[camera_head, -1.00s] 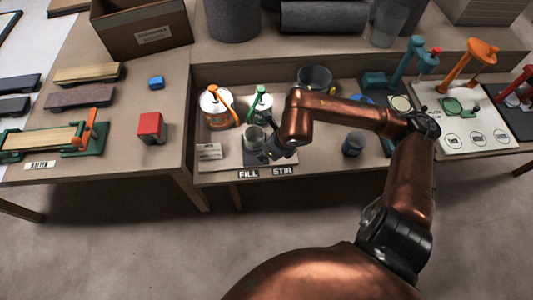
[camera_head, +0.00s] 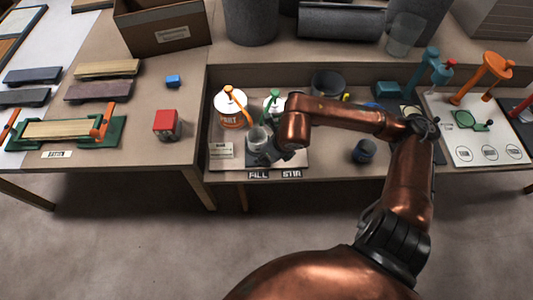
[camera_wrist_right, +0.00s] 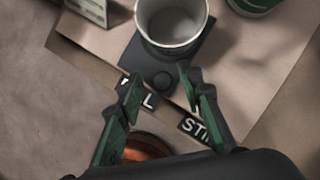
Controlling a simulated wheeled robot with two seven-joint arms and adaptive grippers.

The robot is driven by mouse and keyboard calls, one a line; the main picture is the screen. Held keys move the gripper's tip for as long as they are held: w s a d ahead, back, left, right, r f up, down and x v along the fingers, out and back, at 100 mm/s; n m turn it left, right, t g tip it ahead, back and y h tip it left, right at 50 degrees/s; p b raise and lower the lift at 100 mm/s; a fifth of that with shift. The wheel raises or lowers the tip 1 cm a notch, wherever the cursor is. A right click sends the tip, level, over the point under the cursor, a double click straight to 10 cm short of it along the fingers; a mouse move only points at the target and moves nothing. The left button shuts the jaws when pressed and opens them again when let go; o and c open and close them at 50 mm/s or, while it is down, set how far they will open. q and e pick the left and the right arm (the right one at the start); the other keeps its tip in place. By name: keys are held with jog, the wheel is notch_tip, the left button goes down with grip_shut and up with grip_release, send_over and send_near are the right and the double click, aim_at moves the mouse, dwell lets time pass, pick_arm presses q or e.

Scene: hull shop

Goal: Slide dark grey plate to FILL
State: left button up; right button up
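The dark grey plate (camera_wrist_right: 190,55) lies on the bench tray with a round dark knob (camera_wrist_right: 162,81) at its near end. A grey cup (camera_wrist_right: 172,22) stands upright on it. The cup also shows in the head view (camera_head: 257,138), behind the FILL label (camera_head: 258,175) and left of the STIR label (camera_head: 291,174). My right gripper (camera_wrist_right: 161,76) is open, its green-padded fingers apart either side of the knob in the right wrist view. I cannot tell whether they touch it. One finger partly covers the FILL label. In the head view my right arm hides part of the plate. My left gripper is not in view.
A white bottle with an orange pump (camera_head: 229,108) and a green-pump bottle (camera_head: 272,104) stand behind the cup. A small card (camera_head: 221,150) stands to the left. A red block (camera_head: 166,124) sits on the left bench.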

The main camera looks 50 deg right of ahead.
jog(key=v, duration=1.2)
jog(key=shift+r, duration=0.1)
